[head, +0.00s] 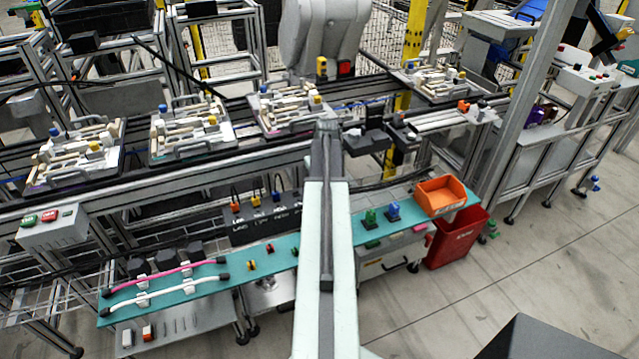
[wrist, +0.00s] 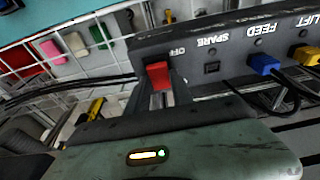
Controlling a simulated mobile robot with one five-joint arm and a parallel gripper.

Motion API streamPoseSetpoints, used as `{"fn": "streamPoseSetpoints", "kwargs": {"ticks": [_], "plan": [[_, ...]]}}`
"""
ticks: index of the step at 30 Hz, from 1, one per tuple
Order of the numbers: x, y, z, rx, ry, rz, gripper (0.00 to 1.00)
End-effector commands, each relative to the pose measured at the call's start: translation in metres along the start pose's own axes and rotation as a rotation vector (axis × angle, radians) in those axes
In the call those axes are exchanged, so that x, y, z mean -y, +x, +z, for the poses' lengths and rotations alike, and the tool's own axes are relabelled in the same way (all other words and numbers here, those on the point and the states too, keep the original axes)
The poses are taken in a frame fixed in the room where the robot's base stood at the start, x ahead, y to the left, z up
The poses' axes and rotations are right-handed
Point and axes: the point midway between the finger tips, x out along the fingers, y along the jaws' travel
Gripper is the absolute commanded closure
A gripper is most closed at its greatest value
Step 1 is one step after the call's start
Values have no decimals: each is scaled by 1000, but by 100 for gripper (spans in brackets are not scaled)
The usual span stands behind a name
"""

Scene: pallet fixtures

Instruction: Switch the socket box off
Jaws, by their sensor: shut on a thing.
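SPARE has no plug; FEED holds a blue plug (wrist: 263,64) and LIFT a yellow plug (wrist: 305,54). In the head view my arm hides the gripper and the switch.
Black cables (wrist: 75,86) run beside the box. The teal bench (head: 282,253) carries pink and white hoses (head: 165,276), green and blue parts, and an orange bin (head: 440,196). A red bin (head: 455,240) stands at its right end. Pallets line the conveyor behind.

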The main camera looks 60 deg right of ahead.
Motion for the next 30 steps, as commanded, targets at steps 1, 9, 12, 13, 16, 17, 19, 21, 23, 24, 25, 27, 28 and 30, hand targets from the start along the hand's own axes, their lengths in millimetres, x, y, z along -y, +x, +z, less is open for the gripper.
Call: {"fn": "streamPoseSetpoints", "kwargs": {"ticks": [1, 9, 12, 13, 16, 17, 19, 21, 23, 24, 25, 27, 28, 30], "plan": [[1, 0, 0, 1, 0, -2, 100], [1, 0, 0, 0, 0, -3, 53], [1, 0, 0, -1, 0, -2, 51], [1, 0, 0, -1, 0, -2, 51], [0, 0, 0, -1, 1, -1, 51], [0, 0, 0, -1, 1, -1, 51], [0, -1, 0, -1, 1, -1, 51], [0, -4, 0, -1, 1, -1, 51], [0, -10, 0, -1, 1, -1, 51], [0, -15, -1, -1, 1, -1, 51], [0, -20, -1, -1, 1, -1, 51], [1, -32, -1, -1, 1, -1, 51], [1, -38, -1, -1, 1, -1, 51], [1, -52, -2, -1, 1, -1, 51]]}}
